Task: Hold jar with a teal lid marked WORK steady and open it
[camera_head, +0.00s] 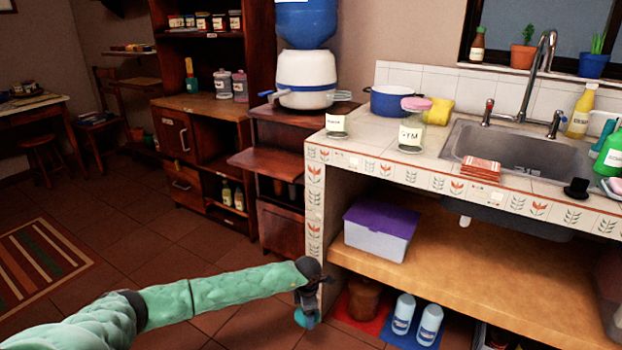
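A short clear jar (336,129) with a white label stands at the left end of the tiled counter. I see no lid on it, and its label is too small to read. A taller jar marked GYM (410,136) with a pink lid stands to its right. My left gripper (308,302), dark at the end of the green arm, is low in front of the counter's left end, well below the jars. A small teal round piece (306,318) shows at its fingertips. I cannot tell whether it is gripped. My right gripper is out of view.
A stack of red-patterned pieces (481,170) lies by the sink. A purple-lidded box (378,236) sits on the shelf below. Floor at left is free.

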